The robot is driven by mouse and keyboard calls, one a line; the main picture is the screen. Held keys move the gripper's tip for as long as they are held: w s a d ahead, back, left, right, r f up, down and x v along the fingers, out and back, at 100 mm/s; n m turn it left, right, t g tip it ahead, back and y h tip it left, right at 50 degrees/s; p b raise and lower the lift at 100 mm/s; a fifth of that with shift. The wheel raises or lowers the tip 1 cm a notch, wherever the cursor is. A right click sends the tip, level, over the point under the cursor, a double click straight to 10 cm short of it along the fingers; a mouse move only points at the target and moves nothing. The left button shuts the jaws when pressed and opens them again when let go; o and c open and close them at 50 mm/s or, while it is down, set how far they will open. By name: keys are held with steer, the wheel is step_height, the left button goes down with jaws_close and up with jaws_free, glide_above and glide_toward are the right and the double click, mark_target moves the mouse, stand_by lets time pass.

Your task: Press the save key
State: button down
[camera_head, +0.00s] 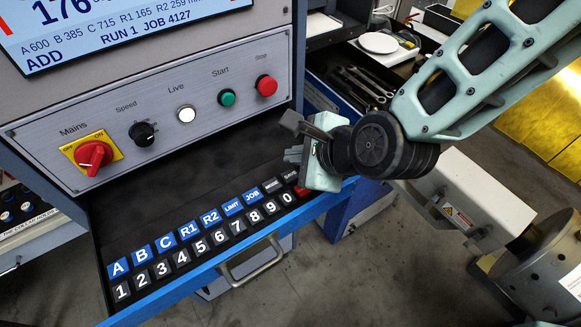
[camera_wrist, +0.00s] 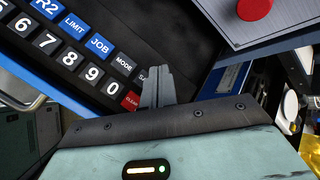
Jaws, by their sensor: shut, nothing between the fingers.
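The save key (camera_head: 290,176) is a small black key with white lettering, at the right end of the upper key row in the drawer keyboard. In the wrist view the save key (camera_wrist: 141,73) is partly hidden behind my fingers. My gripper (camera_head: 292,154) is shut and empty, with its fingertips just above and beside the save key in the head view. In the wrist view the closed fingertips of my gripper (camera_wrist: 154,68) overlap the key's right side. I cannot tell whether they touch it.
The black mode key (camera_wrist: 123,64) lies left of the save key, and the red clear key (camera_wrist: 131,100) lies nearest below it. The panel above carries the red stop button (camera_head: 266,85) and green start button (camera_head: 227,97). A drawer handle (camera_head: 252,262) sticks out in front.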

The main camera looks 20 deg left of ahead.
step_height(320, 180, up, 2)
steer(key=shift+r+p, duration=0.25)
steer(key=shift+p, duration=0.45)
steer(key=s+d+n+h+b, duration=0.1)
steer(key=d+n+b, duration=0.1)
steer(key=d+n, duration=0.1)
steer(key=s+d+f+n+g+h+b, duration=0.1)
steer(key=d+n, duration=0.2)
steer(key=n, duration=0.1)
steer(key=s+d+f+n+g+h+b, duration=0.1)
steer(key=s+d+n+b, duration=0.1)
steer(key=d+n, duration=0.1)
steer(key=shift+s+d+n+b, duration=0.1)
steer(key=shift+d+n+b, duration=0.3)
steer(key=shift+n, duration=0.4)
steer(key=s+d+n+g+h+b, duration=0.2)
steer(key=s+d+n+h+b, duration=0.2)
steer(key=d+n, duration=0.7)
steer(key=s+d, duration=0.2)
steer(key=shift+s+d+r, duration=0.2)
steer(key=shift+s+d, duration=0.1)
steer(key=shift+s, duration=0.05)
